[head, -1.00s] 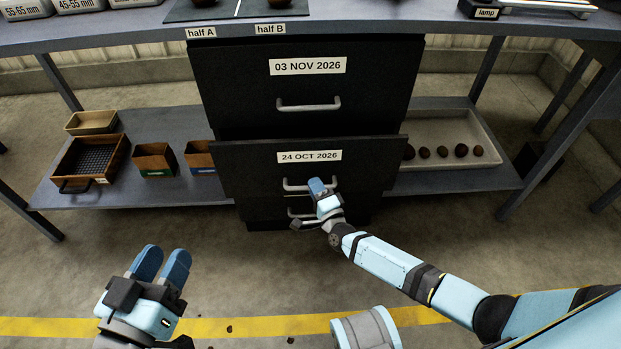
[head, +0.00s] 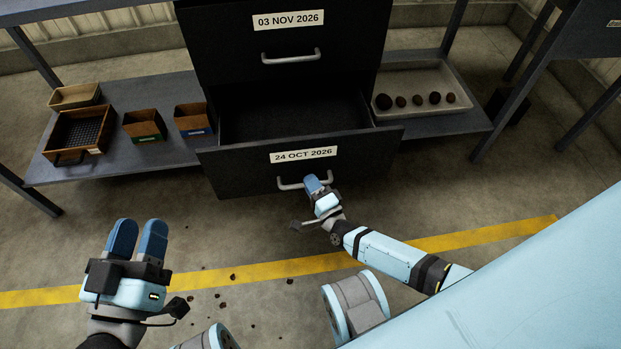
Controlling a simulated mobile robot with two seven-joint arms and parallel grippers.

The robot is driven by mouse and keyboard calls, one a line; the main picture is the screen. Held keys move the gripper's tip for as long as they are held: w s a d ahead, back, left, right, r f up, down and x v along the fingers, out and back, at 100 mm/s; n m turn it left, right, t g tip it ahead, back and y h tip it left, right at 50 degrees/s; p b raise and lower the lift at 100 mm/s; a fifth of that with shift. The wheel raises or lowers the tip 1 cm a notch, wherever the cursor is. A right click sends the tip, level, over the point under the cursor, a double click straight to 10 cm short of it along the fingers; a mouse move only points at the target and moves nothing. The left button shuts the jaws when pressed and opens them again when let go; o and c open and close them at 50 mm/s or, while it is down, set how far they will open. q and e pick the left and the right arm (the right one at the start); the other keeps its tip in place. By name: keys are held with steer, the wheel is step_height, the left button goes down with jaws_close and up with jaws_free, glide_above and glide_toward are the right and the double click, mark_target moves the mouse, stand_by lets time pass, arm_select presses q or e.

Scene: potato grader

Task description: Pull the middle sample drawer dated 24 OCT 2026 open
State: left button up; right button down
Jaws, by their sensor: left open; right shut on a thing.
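The middle drawer (head: 235,179) labelled 24 OCT 2026 stands well out from the black cabinet, and its dark, empty-looking inside shows. Its metal handle (head: 289,186) is on the front below the label. My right gripper (head: 317,184) is shut on the right part of this handle; its blue fingers cover that end. My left gripper (head: 138,238) is open and empty over the floor at the lower left, apart from the drawer. The drawer above (head: 345,30), labelled 03 NOV 2026, is shut.
Small boxes (head: 144,128) and a mesh-bottomed wooden tray (head: 82,132) stand on the lower shelf at left. A pale tray (head: 427,78) with several potatoes is at right. Dark crumbs lie on the floor near the yellow line (head: 260,268).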

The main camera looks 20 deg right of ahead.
arm_select(q)
steer(key=shift+s, duration=0.2)
arm_select(e)
steer(key=shift+s+a, duration=0.1)
steer(key=shift+s, duration=0.1)
steer(key=c, duration=1.1)
jaws_free()
steer(key=shift+c, duration=0.2)
